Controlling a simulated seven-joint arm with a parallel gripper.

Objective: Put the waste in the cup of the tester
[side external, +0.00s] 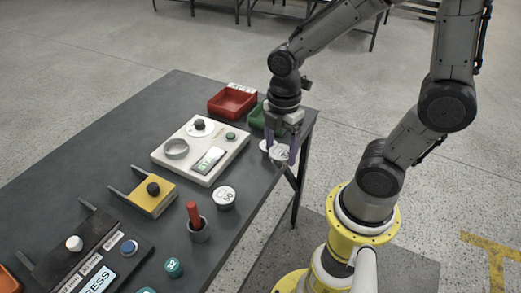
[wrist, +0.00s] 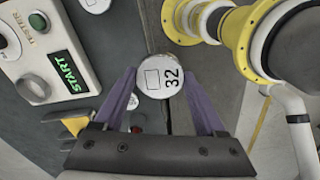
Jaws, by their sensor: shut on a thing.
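My gripper (side external: 281,152), with purple fingers, points down at the right edge of the table. It is shut on a round white-topped piece marked 32 (wrist: 160,76), which sits between the fingertips in the wrist view. I cannot tell which piece is the waste. The tester (side external: 185,168) is a white box on the table, left of my gripper in the side view. Its cup (side external: 176,148) is a grey ring on its left part; I see nothing in it. A dial, a green button and a START display (wrist: 64,72) are also on the tester.
A red bin (side external: 232,101) and a partly hidden green bin (side external: 257,117) stand at the back. A white-lidded can (side external: 224,196), a red-handled tool in a grey holder (side external: 198,230) and a yellow block with prongs (side external: 151,197) lie nearer. The table edge is close to my gripper.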

